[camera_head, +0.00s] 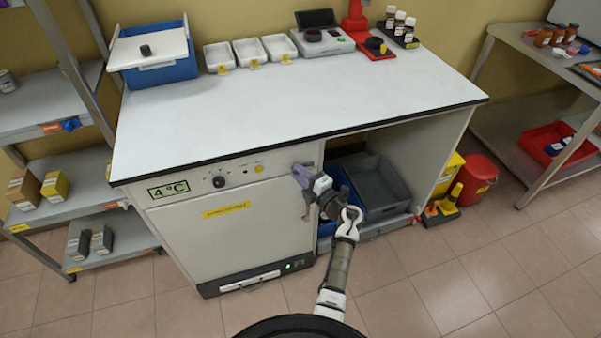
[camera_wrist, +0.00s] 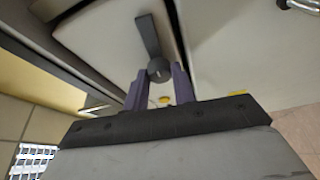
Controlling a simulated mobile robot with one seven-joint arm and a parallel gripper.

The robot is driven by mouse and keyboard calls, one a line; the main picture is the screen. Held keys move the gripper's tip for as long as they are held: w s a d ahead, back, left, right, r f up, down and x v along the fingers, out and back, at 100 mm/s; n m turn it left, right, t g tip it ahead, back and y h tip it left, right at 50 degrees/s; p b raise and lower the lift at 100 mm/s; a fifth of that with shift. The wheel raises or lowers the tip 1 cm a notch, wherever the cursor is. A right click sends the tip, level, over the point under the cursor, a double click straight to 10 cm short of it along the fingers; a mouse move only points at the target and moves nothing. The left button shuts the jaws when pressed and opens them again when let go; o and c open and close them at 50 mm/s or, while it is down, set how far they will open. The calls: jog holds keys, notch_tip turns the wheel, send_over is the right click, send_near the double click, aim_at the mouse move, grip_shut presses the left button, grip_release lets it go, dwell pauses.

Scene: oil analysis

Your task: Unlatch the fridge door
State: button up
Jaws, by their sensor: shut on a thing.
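The white fridge (camera_head: 232,236) stands under the counter at the left, with a "4 °C" label and a yellow label on its front. Its door looks closed. My gripper (camera_head: 301,182) is at the upper right edge of the fridge front and covers the latch in the head view. In the wrist view a dark latch lever (camera_wrist: 149,36) with a round hub lies at my gripper (camera_wrist: 159,75). The two purple-grey fingers are on either side of the hub, shut on the latch. The exact contact is partly hidden.
A dial knob (camera_head: 219,181) is on the fridge's upper panel. The counter top (camera_head: 300,105) is above my gripper. A grey bin (camera_head: 378,180) and a blue bin stand in the open bay to the right. The floor in front of the fridge is clear except for my arm.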

jog(key=shift+n+g, duration=0.3)
jog(key=shift+n, duration=0.3)
jog(key=o, duration=1)
jog(key=shift+s, duration=0.1)
jog(key=b+v, duration=0.2)
jog(key=v, duration=1.1)
jog(key=shift+s+r, duration=0.2)
jog(key=shift+s, duration=0.15)
jog(key=shift+d, duration=0.15)
